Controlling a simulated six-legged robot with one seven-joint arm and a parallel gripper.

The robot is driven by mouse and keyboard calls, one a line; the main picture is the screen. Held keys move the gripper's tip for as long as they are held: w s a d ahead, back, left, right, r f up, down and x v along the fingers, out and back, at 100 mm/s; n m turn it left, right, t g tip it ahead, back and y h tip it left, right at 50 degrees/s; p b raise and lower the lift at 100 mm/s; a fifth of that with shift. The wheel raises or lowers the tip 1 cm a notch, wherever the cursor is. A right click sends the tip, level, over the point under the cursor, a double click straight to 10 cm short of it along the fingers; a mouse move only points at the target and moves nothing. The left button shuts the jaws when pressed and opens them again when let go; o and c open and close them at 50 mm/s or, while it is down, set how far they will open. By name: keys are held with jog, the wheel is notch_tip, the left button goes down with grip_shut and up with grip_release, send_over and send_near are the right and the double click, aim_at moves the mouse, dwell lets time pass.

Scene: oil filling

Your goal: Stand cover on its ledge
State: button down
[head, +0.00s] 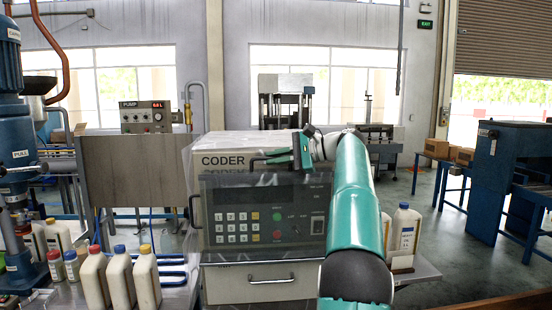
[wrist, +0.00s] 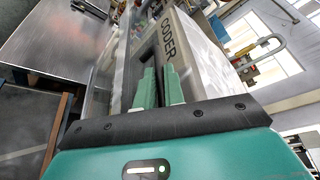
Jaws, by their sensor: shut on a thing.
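The coder (head: 250,143) is a pale box with a dark keypad panel, in the middle of the head view. A clear cover (head: 232,180) stands in front of its panel, with the keys and display showing through and a doubled "CODER" label. My gripper (head: 298,152) is at the coder's upper front edge, beside a black handle (head: 268,158). In the wrist view its two green fingers (wrist: 158,72) are close together around a dark strip at the cover's top. The clear sheet (wrist: 125,48) runs along their left side. The exact grip point and the ledge are hard to make out.
Several capped bottles (head: 120,278) stand left of the coder, and a white bottle (head: 405,228) stands right of it. A pump box (head: 150,117) sits on a metal cabinet behind. Blue machinery (head: 12,150) is at far left. Open floor (head: 445,240) lies to the right.

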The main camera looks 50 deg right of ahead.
jog(key=c, duration=1.4)
grip_release()
jog(key=shift+s+d, duration=0.1)
jog(key=v, duration=1.1)
jog(key=shift+s+d, duration=0.15)
jog(key=shift+s, duration=0.15)
jog(key=shift+r, duration=0.1)
